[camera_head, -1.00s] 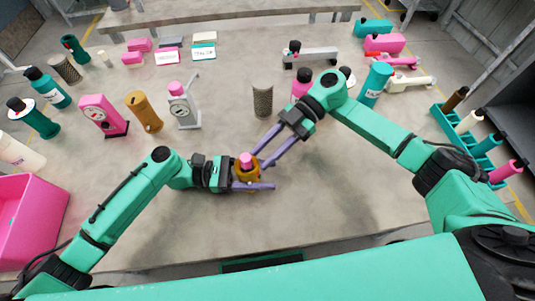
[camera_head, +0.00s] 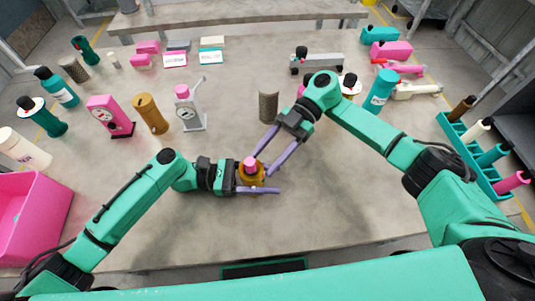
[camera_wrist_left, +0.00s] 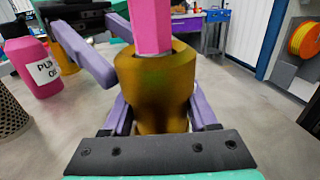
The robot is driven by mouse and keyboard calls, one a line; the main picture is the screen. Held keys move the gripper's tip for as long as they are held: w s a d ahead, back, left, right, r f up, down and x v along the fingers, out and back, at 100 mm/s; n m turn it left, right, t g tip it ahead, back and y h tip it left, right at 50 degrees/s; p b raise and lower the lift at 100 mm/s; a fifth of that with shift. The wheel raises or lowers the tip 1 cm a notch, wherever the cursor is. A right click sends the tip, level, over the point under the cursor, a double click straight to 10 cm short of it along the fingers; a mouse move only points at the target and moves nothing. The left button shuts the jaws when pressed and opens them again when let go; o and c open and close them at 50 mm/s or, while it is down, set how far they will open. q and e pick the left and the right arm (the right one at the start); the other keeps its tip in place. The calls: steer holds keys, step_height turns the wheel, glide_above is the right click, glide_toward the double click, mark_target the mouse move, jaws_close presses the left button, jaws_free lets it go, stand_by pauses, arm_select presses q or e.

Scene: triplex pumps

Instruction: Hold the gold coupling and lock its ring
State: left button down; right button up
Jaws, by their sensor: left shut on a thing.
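The gold coupling (camera_head: 247,178) stands roughly upright in my left gripper (camera_head: 262,184), with a pink six-sided part (camera_head: 250,164) rising from its top. In the left wrist view the gold body (camera_wrist_left: 153,88) sits between my purple left fingers, and the pink part (camera_wrist_left: 151,25) stands out of its open mouth. I cannot make out a separate lock ring. My right gripper (camera_head: 262,164) is open, its fingers apart and pointing down beside the coupling's top. In the left wrist view its fingers show left of the pink part, and nothing is seen between them.
A grey mesh cylinder (camera_head: 268,106) stands behind my right gripper. A gold cylinder (camera_head: 152,114), a pink gauge block (camera_head: 108,117) and a grey stand (camera_head: 190,108) are at the left. A pink bin (camera_head: 32,222) is far left, a teal rack (camera_head: 475,160) far right. The table's front middle is clear.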

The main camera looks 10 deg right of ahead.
steer(key=shift+w+d, duration=0.1)
steer(key=v, duration=0.7)
steer(key=shift+d+r, duration=0.15)
steer(key=shift+d, duration=0.05)
arm_select(q)
steer(key=shift+c, duration=0.5)
jaws_free()
